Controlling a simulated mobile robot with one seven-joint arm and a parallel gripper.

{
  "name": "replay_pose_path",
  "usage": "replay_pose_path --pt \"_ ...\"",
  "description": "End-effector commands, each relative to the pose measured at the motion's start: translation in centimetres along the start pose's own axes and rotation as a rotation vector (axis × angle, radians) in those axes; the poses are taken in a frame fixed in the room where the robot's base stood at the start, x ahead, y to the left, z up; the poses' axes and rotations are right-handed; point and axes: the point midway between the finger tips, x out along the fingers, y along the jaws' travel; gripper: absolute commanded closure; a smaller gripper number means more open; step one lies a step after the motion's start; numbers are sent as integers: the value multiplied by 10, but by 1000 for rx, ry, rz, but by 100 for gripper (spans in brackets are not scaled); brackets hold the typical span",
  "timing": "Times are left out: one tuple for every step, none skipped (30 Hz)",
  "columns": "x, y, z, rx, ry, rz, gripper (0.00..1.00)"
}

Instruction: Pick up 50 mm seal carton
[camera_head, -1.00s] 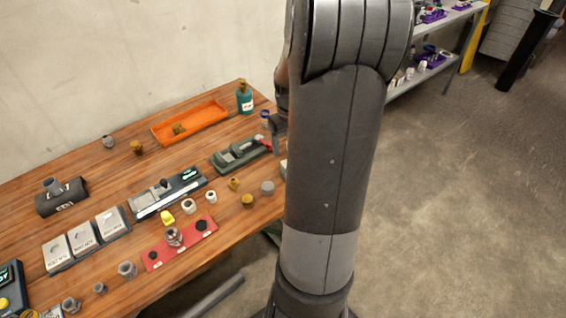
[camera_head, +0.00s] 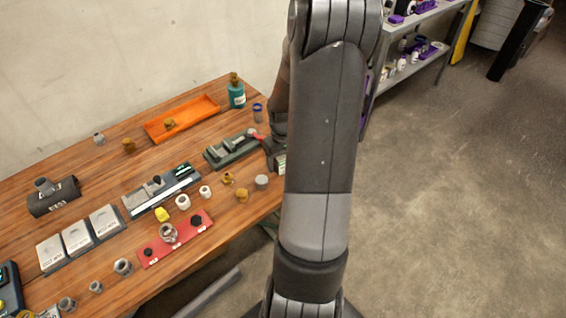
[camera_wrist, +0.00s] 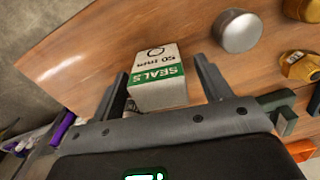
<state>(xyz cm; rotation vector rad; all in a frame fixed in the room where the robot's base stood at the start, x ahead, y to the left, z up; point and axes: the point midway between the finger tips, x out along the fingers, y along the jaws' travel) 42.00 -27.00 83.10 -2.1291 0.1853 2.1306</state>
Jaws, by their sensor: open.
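The 50 mm seal carton (camera_wrist: 158,84) is a small white box with a green band reading "SEALS" and "50 mm". It stands on the wooden table in the wrist view. My gripper (camera_wrist: 161,68) is open, with one finger on each side of the carton and a visible gap at the right finger. The carton's lower part is hidden behind the gripper body. In the head view my arm covers most of this spot, and only a pale and green sliver of the carton (camera_head: 281,163) shows beside the gripper.
A grey round cap (camera_wrist: 238,31) stands just right of the carton, with brass fittings (camera_wrist: 300,66) beyond it. A green vise-like fixture (camera_head: 232,149) is close to my gripper. An orange tray (camera_head: 182,119) and teal bottle (camera_head: 236,95) are farther back. The table edge is near.

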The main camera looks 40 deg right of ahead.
Motion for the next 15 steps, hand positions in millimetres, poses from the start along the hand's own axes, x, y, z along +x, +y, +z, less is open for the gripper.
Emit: replay_pose_path --pt "1 0 0 -1 0 0 29" --pt "2 0 0 -1 0 0 29" --pt "2 0 0 -1 0 1 29" --pt "1 0 0 0 0 1 29" --pt "1 0 0 0 0 1 29" --pt "1 0 0 0 0 1 29" --pt "1 0 0 0 0 1 30" --pt "1 0 0 0 0 1 32" --pt "1 0 0 0 0 1 36" --pt "1 0 0 0 1 1 38" --pt "1 0 0 0 1 1 41" --pt "1 0 0 0 1 1 44" --pt "1 0 0 0 1 1 46" --pt "1 0 0 0 1 1 49" --pt "1 0 0 0 1 1 52"
